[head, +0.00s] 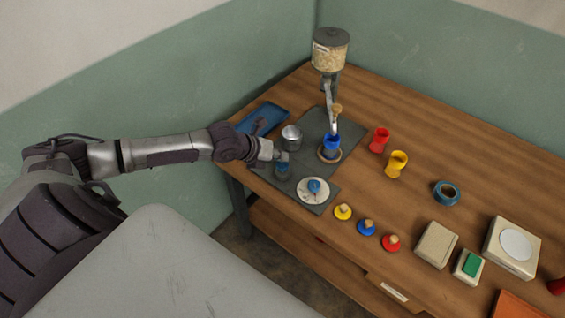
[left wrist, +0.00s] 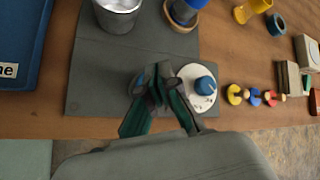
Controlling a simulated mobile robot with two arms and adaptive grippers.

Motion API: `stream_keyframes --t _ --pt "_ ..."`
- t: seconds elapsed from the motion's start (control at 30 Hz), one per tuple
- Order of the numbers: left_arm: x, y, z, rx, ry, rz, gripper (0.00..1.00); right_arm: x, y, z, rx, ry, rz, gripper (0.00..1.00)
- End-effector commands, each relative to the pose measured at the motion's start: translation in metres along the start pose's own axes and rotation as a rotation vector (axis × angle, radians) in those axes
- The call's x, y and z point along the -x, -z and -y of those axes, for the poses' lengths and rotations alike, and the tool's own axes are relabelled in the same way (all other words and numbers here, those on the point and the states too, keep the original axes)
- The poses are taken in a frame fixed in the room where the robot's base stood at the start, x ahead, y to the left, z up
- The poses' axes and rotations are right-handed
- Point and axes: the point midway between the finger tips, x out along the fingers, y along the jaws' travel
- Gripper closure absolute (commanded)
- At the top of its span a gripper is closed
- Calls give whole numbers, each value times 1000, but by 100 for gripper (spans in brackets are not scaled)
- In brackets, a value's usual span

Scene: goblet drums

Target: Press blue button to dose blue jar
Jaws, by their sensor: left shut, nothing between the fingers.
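The blue button (head: 314,186) is a round knob on a white dial on the dark grey mat. It also shows in the left wrist view (left wrist: 205,85), just right of my fingers. The blue jar (head: 331,146) is an upright goblet shape on a round wooden coaster, under the dispenser (head: 330,55) with its clear hopper of pale pieces. My left gripper (head: 282,172) is shut and empty over the mat, left of the button and apart from it. Its fingertips meet in the left wrist view (left wrist: 153,97). My right gripper is not in view.
A metal cup (head: 291,138) stands behind my left gripper, with a blue tray (head: 262,118) farther left. Red (head: 380,140) and yellow (head: 397,163) jars stand right of the dispenser. Yellow, blue (head: 366,227) and red stoppers line the front edge. A white scale (head: 512,247) is at right.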

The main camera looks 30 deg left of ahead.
Motion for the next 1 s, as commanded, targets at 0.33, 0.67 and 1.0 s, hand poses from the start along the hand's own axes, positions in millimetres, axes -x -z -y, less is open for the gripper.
stream_keyframes --t 0.33,0.67,1.0 --pt "14 -10 10 -2 0 1 100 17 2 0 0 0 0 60" --pt "35 -26 26 -1 1 1 100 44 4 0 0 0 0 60" --pt "35 -26 26 -1 1 1 100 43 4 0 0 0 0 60"
